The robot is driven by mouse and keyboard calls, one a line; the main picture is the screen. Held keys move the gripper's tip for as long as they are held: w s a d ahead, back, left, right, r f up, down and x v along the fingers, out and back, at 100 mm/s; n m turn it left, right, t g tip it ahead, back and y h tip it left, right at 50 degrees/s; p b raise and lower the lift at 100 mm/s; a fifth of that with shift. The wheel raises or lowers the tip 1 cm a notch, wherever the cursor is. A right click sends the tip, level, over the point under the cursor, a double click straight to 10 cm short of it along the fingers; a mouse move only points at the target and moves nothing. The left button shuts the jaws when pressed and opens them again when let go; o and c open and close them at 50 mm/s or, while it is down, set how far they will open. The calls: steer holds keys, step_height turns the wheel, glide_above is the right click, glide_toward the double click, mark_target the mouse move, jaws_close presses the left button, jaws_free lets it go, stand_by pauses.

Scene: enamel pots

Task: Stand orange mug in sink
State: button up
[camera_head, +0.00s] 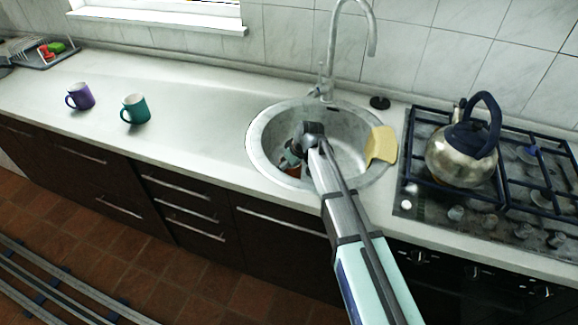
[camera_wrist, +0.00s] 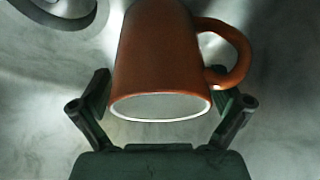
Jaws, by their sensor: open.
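The orange mug (camera_wrist: 158,55) is inside the sink (camera_head: 258,148). In the wrist view its pale round end faces my gripper and its handle sticks out to the right. In the head view only a small orange patch of the mug (camera_head: 294,172) shows below my gripper; the arm hides the rest. My gripper (camera_head: 290,160) is down in the sink basin. Its fingers are open, one on each side of the mug in the wrist view (camera_wrist: 165,90). I cannot tell whether the fingers touch it.
A yellow cloth (camera_head: 382,146) hangs over the sink's right rim. The faucet (camera_head: 327,75) rises behind the basin. A kettle (camera_head: 462,155) stands on the stove at right. A teal mug (camera_head: 136,110) and a purple mug (camera_head: 81,96) stand on the counter at left.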

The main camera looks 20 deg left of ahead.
steer(key=b+v, duration=0.1)
steer(key=v, duration=1.1)
steer(key=shift+a, duration=0.1)
